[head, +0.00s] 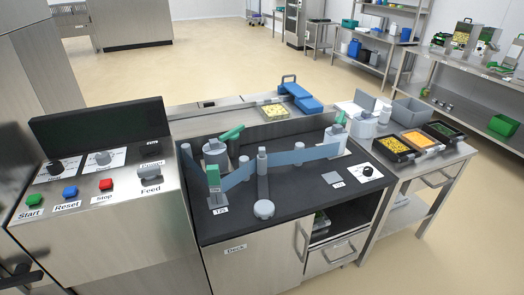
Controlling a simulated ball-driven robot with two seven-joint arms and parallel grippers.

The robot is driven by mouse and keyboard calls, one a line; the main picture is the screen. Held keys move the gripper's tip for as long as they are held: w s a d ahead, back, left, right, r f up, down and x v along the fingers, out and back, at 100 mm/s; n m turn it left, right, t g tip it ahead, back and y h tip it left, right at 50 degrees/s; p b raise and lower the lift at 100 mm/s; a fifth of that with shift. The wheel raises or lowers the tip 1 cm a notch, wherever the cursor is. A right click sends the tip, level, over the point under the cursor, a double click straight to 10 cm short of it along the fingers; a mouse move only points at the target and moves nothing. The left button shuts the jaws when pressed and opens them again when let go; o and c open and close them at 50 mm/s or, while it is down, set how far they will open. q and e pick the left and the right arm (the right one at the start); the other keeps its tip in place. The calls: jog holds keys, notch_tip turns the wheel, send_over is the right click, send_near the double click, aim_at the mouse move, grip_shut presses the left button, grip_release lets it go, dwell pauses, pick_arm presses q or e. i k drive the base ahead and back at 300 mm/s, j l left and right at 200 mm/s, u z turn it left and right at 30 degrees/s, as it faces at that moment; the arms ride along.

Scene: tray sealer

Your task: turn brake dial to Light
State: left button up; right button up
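A small dark dial on a white plate (368,171) sits at the right end of the black deck (300,200), beside the blue film's right-hand roll post (336,138). Its lettering is too small to read, so I cannot tell its setting or confirm that it is the brake dial. Two more dials sit on the left control panel: a black knob (55,167) and a grey knob (103,158), each on a white plate with unreadable marks.
The panel has green Start (34,200), blue Reset (70,191) and red Stop (106,184) buttons, and a Feed switch (150,172). Blue film (305,154) runs around posts across the deck. A side table with food trays (394,146) stands right. The floor beyond is open.

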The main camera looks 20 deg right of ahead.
aim_at(368, 171)
jog(key=z, duration=1.45)
